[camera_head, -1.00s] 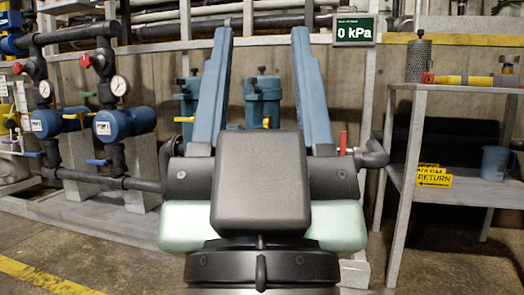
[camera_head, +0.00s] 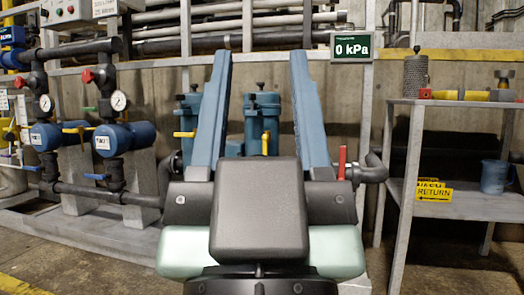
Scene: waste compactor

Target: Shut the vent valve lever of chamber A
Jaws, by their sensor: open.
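My gripper (camera_head: 260,58) is open and empty, its two long blue fingers pointing away from me. Beyond it, against the back wall, stand two blue-grey upright canisters, the left one (camera_head: 190,112) partly behind the left finger and the right one (camera_head: 262,112) between the fingers. The left canister has a yellow lever (camera_head: 183,134) lying sideways. The right one has a yellow lever (camera_head: 265,143) standing upright. A red upright lever (camera_head: 342,162) sits on a dark pipe just right of the right finger. I cannot read which chamber is A. No finger visibly touches a lever.
Blue pumps (camera_head: 110,138) with gauges and dark pipes stand at the left. A control box (camera_head: 75,12) is at top left. A display (camera_head: 351,46) reads 0 kPa. A metal shelf (camera_head: 450,209) at the right holds a blue cup (camera_head: 494,176) and a yellow RETURN sign (camera_head: 434,191).

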